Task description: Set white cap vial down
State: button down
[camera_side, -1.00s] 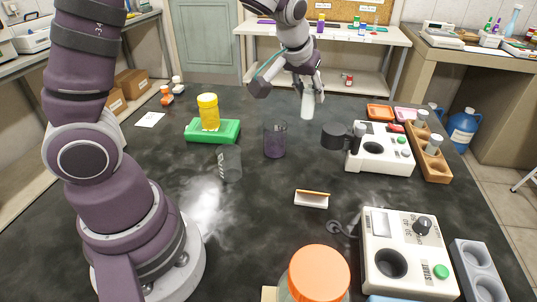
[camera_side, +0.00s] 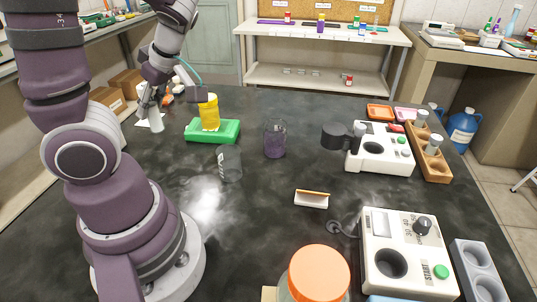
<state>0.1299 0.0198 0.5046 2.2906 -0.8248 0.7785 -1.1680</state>
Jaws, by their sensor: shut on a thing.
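My gripper (camera_side: 152,103) is at the back left of the black bench, pointing down and shut on the white cap vial (camera_side: 156,122). The vial looks pale and upright, with its upper end between the fingers, so its cap is hidden. It overlaps the right part of a white card (camera_side: 142,122) lying on the bench. I cannot tell whether the vial's bottom touches the surface.
Small orange-capped bottles stand partly hidden behind my gripper. A clear beaker (camera_side: 230,163) and a purple-tinted beaker (camera_side: 275,140) stand nearer the middle.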

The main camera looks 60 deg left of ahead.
notch_tip(320, 180, down, 13)
jog(key=shift+f, duration=0.1)
dwell(0.4)
jog(key=c, duration=0.9)
grip_release()
jog(key=shift+o, duration=0.2)
jog(key=w+d+r+m+t+h, duration=0.2)
jog(key=w+d+r+m+t, duration=0.1)
jog(key=d+r+m, duration=0.6)
jog(key=w+d+r+m+t+h, duration=0.3)
jog(key=d+r+m+t, duration=0.3)
jog(key=m, duration=0.9)
notch_tip(320, 180, up, 3)
jog(key=w+d, duration=0.1)
jog(key=d, duration=0.1)
jog(key=shift+w+d+m, duration=0.2)
jog(key=shift+d+m, duration=0.15)
jog(key=shift+m, duration=0.05)
